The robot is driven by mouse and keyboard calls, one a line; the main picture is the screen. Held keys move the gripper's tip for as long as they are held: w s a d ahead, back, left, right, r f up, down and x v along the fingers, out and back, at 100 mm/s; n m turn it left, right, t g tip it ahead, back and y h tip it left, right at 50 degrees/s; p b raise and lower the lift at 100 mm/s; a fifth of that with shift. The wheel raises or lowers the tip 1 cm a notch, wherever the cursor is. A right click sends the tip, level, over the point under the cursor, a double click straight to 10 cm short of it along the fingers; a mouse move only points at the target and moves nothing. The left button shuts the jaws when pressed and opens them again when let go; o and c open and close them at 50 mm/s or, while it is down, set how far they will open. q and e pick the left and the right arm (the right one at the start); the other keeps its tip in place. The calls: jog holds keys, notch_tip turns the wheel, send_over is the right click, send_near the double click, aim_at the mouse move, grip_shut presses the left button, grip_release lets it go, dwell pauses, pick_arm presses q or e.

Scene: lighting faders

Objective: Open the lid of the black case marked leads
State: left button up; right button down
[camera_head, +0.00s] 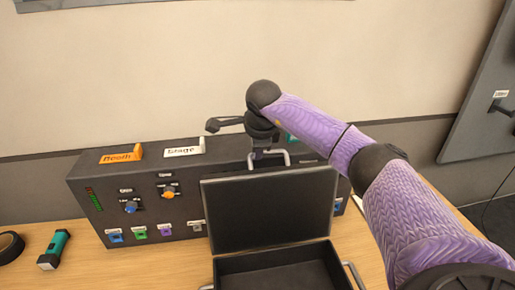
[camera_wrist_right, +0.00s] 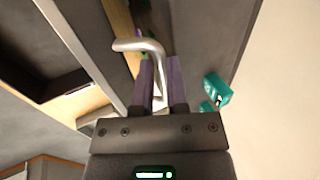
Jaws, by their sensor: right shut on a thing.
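The black case (camera_head: 263,270) stands on the table with its lid (camera_head: 270,208) raised steeply, so I see the lid's inner face and the empty-looking tray below. The "leads" marking is not visible. My right gripper (camera_head: 266,154) is behind the lid's top edge, shut on the lid's metal handle (camera_head: 285,156). In the right wrist view the bent grey handle (camera_wrist_right: 143,45) sits at the fingers of the right gripper (camera_wrist_right: 161,72). My left gripper is not in view.
A dark fader console (camera_head: 100,194) with orange "Booth" and white "Stage" tags stands behind the case, close to the lid. A teal torch (camera_head: 54,249) and a black tape roll (camera_head: 9,247) lie at the left.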

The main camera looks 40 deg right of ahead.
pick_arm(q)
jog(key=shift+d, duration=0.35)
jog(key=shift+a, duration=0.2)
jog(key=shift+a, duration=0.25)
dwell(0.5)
